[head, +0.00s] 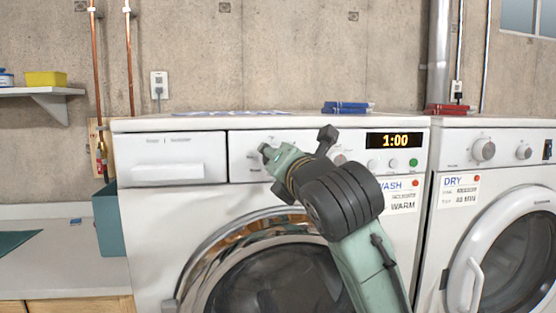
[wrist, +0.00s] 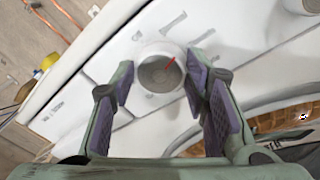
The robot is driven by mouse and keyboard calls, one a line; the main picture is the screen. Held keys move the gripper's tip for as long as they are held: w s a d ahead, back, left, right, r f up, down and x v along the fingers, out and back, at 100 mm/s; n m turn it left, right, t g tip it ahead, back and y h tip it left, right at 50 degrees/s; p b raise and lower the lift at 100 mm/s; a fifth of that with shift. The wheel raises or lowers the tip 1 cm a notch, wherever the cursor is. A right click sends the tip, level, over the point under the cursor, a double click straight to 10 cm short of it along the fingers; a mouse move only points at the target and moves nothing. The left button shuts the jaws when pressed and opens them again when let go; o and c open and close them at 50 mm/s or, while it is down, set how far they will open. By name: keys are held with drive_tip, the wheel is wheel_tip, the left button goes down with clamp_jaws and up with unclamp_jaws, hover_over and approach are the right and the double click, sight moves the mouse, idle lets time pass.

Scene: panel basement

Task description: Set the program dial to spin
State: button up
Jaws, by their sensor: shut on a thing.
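The program dial (wrist: 158,72) is a round white knob with a grey face on the washer's (head: 150,225) white control panel. A red pointer mark on its face points up and to the right in the wrist view. Printed labels surround the dial, too blurred to read. My gripper (wrist: 160,84) has its purple-padded fingers on either side of the dial and is shut on it. In the head view my gripper (head: 268,152) is at the panel, right of the drawer, and mostly hides the dial.
Blue books (head: 347,108) lie on the washer top. The round washer door (head: 225,250) is below my arm. A teal bin (head: 108,222) stands at the left.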

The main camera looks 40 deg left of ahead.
drive_tip(key=shift+m, duration=0.3)
drive_tip(key=n+h, duration=0.1)
drive_tip(key=n, duration=0.9)
drive_tip(key=n+t, duration=0.1)
drive_tip(key=n, duration=0.9)
drive_tip(key=s+n+t+h+p, duration=0.1)
drive_tip(key=n, duration=0.9)
drive_tip(key=shift+a+f+n+h, duration=0.2)
drive_tip(key=shift+a+n+h, duration=0.1)
drive_tip(key=shift+a+n, duration=0.1)
idle(0.5)
idle(0.5)
drive_tip(key=o, duration=1.1)
drive_tip(key=shift+d, duration=0.1)
drive_tip(key=shift+o, duration=0.2)
